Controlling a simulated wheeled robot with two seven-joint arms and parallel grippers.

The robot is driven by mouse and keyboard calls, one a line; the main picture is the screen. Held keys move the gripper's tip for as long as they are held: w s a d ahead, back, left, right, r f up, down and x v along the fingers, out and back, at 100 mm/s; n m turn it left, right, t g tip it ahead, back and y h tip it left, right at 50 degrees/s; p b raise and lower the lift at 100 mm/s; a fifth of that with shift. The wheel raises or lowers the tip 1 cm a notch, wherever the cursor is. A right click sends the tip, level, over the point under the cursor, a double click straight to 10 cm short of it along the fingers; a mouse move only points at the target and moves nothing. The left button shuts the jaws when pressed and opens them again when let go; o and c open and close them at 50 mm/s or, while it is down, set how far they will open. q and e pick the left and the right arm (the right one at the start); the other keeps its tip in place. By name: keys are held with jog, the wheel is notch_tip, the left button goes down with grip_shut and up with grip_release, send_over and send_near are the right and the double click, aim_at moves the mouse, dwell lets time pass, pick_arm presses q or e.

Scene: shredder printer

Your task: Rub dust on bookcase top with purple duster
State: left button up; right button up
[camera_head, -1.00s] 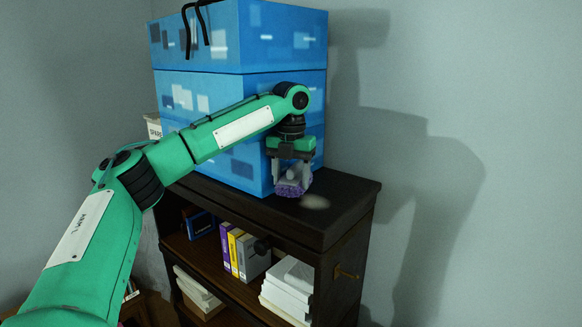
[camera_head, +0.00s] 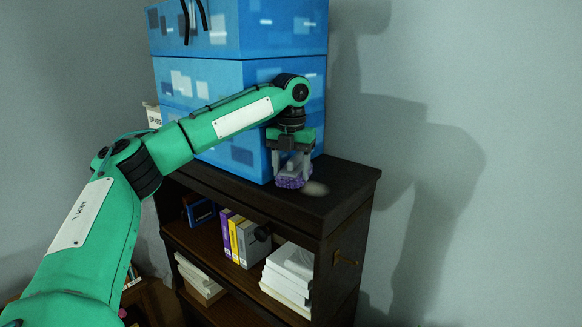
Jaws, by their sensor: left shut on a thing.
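The dark bookcase (camera_head: 345,178) stands against the wall, with its top partly covered by blue boxes. A pale patch of dust (camera_head: 315,188) lies on the bare front right part of the top. My left gripper (camera_head: 290,163) points down over the top and is shut on the purple duster (camera_head: 292,182). The duster's purple underside is at the top surface, just left of the dust patch and close against it. Whether it presses on the surface is hard to tell. My right gripper is not in view.
Large blue patterned boxes (camera_head: 225,82) are stacked on the bookcase right behind the gripper. Shelves below hold upright binders (camera_head: 255,243) and white paper stacks (camera_head: 288,275). Bare top remains free to the right.

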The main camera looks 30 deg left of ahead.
aim_at(327, 201)
pick_arm(q)
jog(key=shift+f, duration=0.8)
jog(key=shift+d, duration=0.15)
jog(key=shift+s+d+r, duration=0.1)
jog(key=shift+d+r, duration=0.05)
jog(key=shift+d, duration=1.55)
jog(key=shift+s+d+f, duration=0.1)
jog(key=shift+s+d, duration=0.05)
jog(key=shift+d, duration=1.65)
jog(key=shift+s+d+f, duration=0.1)
jog(key=shift+s+d, duration=0.05)
jog(key=shift+d, duration=1.6)
jog(key=shift+w+a, duration=0.2)
jog(key=shift+a, duration=2.5)
jog(key=shift+w+a, duration=0.15)
jog(key=shift+a, duration=2.5)
jog(key=shift+r, duration=0.1)
jog(key=shift+w, duration=0.1)
